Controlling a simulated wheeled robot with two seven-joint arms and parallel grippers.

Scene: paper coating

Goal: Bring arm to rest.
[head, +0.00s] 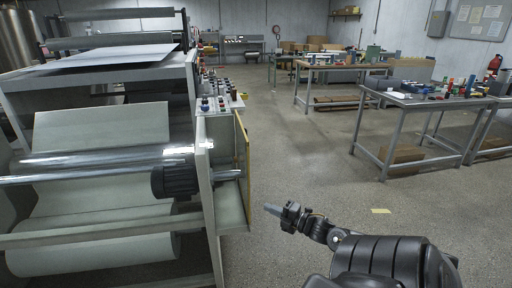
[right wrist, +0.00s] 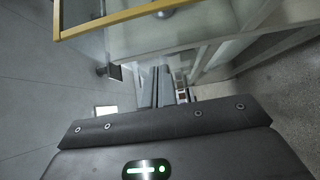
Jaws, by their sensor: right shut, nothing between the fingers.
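My right arm (head: 385,262) comes in from the bottom right of the head view. Its gripper (head: 272,209) points left, in front of and to the right of the coating machine. The gripper is shut and empty. In the right wrist view its two grey fingers (right wrist: 156,86) lie together in the middle, with nothing held between them. My left gripper shows in neither view.
The coating machine (head: 203,150) with its paper roll (head: 100,250) fills the left side. Its yellow-edged side panel (head: 242,150) stands close to my right gripper. A workbench (head: 425,100) with small items stands at the right. Open floor (head: 300,150) lies between.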

